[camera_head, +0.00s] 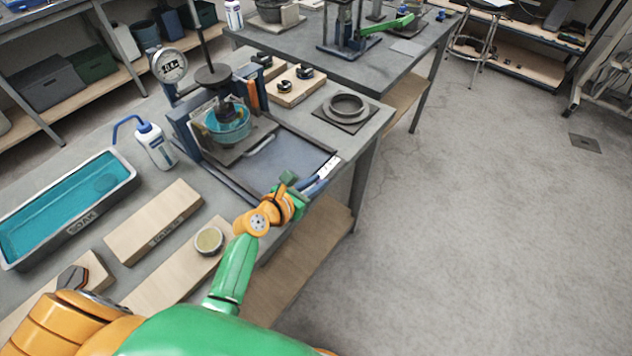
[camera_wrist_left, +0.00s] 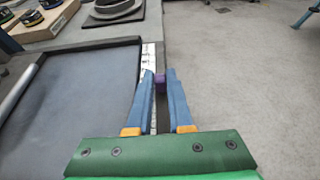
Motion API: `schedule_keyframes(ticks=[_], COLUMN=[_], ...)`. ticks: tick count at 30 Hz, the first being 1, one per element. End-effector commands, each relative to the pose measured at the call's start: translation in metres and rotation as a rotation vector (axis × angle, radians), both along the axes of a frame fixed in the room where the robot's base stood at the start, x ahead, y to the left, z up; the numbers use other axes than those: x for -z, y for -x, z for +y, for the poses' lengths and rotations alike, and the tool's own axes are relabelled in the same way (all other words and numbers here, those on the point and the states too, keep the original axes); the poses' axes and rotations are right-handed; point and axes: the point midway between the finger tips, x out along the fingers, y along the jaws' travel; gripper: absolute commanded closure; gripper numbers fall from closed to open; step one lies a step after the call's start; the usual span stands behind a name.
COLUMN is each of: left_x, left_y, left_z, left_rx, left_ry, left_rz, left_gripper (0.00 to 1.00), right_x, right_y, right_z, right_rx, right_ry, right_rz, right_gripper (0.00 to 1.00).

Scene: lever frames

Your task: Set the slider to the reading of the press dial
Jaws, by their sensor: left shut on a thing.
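The press dial (camera_head: 168,65) is a round white gauge on the blue press at the back left of the bench; its reading is too small to tell. The slider is a small purple knob (camera_wrist_left: 161,83) in a dark slot beside a white scale strip (camera_wrist_left: 148,58) along the tray's right edge. The scale also shows in the head view (camera_head: 327,168). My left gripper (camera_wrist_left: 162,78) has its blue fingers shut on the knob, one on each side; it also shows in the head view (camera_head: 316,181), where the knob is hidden. My right gripper is not in view.
A white bottle (camera_head: 155,146), a teal soak basin (camera_head: 130,180) and wooden boards (camera_head: 153,222) lie to the left. A ring on a plate (camera_head: 346,106) sits behind the slider. Open floor lies to the right.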

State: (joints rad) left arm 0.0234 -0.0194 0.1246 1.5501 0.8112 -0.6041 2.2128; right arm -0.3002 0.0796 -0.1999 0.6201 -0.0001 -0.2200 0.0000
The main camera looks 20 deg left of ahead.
Motion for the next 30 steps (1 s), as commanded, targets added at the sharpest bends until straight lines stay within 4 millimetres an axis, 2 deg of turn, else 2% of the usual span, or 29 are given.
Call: schedule_keyframes(ticks=[18,23,30], left_x=[0.001,-0.002,0.001], left_y=[0.0,0.014,0.017], left_z=[0.0,0.005,0.006], left_rx=[0.001,0.001,0.001], left_ry=[0.0,0.0,0.0], left_rz=[0.002,0.005,0.002], left_gripper=[1.0,1.0,1.0], right_x=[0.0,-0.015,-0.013], right_y=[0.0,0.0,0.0], right_z=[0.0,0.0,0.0], right_rx=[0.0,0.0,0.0], right_ry=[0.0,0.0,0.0], right_rz=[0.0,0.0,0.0], right_gripper=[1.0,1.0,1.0])
